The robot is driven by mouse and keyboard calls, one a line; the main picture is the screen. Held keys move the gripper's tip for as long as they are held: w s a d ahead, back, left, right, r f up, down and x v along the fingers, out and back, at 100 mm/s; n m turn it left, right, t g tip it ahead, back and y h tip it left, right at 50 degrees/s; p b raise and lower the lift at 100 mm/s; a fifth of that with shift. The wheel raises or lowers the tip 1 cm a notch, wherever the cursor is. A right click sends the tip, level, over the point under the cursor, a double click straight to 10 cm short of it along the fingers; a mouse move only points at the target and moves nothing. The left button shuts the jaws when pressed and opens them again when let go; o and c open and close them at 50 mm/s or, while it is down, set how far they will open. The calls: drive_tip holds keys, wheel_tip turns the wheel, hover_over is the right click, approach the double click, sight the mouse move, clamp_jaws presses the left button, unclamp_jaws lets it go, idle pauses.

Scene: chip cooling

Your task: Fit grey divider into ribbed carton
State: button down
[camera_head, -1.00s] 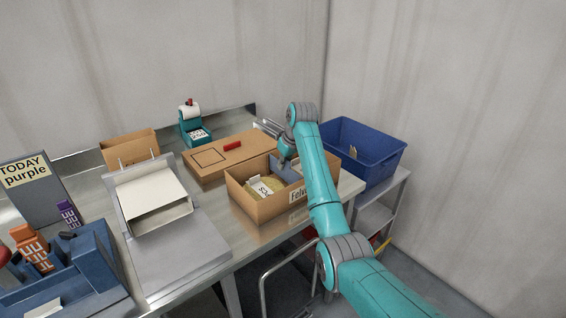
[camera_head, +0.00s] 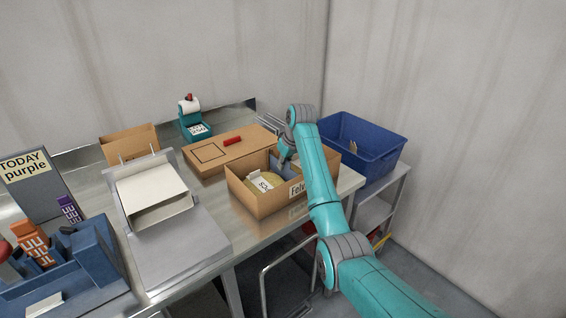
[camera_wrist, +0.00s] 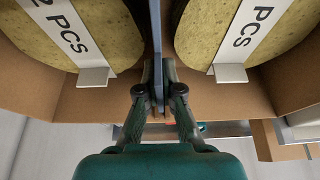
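The open cardboard carton (camera_head: 262,207) stands on the bench near its right end, a partly covered label on its front. My gripper (camera_wrist: 158,88) is shut on the grey divider (camera_wrist: 157,35), which shows edge-on in the wrist view. The divider stands upright inside the carton, between two yellowish round packs (camera_wrist: 105,38) (camera_wrist: 232,25) with white "PCS" bands. In the head view my gripper (camera_head: 286,155) reaches down into the carton, and little of the divider shows. Its lower edge and any slots are hidden.
A blue tote (camera_head: 360,148) stands right of the carton. A flat brown box (camera_head: 215,152) with a red item (camera_head: 232,141) lies behind it. A teal label printer (camera_head: 193,125) stands farther back. A white tray (camera_head: 150,193) is to the left.

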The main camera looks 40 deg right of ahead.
drive_tip(key=shift+f, duration=0.3)
drive_tip(key=c, duration=1.2)
unclamp_jaws()
drive_tip(key=shift+c, duration=0.2)
drive_tip(key=v, duration=1.2)
